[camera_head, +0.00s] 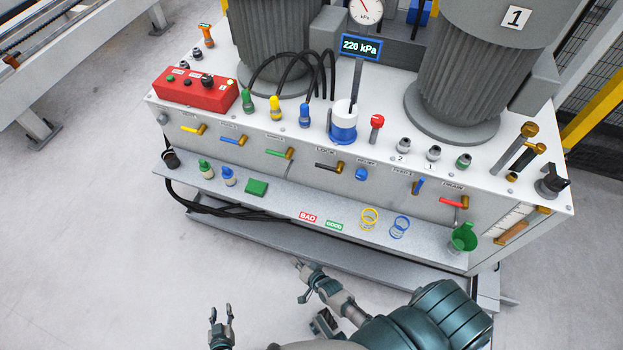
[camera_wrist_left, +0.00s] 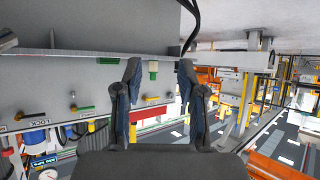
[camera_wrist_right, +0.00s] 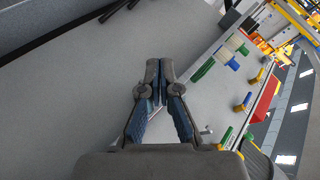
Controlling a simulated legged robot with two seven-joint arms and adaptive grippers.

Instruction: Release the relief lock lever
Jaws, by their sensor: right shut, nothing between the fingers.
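The lock lever, with a black handle and brass-coloured fitting (camera_head: 330,167), is under the LOCK label on the console's front face. It lies roughly level, left of the blue RELIEF knob (camera_head: 361,174). In the left wrist view the black lever (camera_wrist_left: 30,115) shows at the far left, upside down. My left gripper (camera_head: 221,310) is open and empty, low in front of the console and clear of it; its spread fingers (camera_wrist_left: 159,66) show in its wrist view. My right gripper (camera_head: 299,266) is shut and empty, just in front of the console's lower shelf, apart from the lever.
The grey shelf (camera_head: 285,212) carries green and blue fittings, a green block (camera_head: 256,187), BAD and GOOD labels, rings and a green cup (camera_head: 463,238). Yellow, blue, green and red levers flank the lock lever. A display (camera_head: 361,47) reads 220 kPa.

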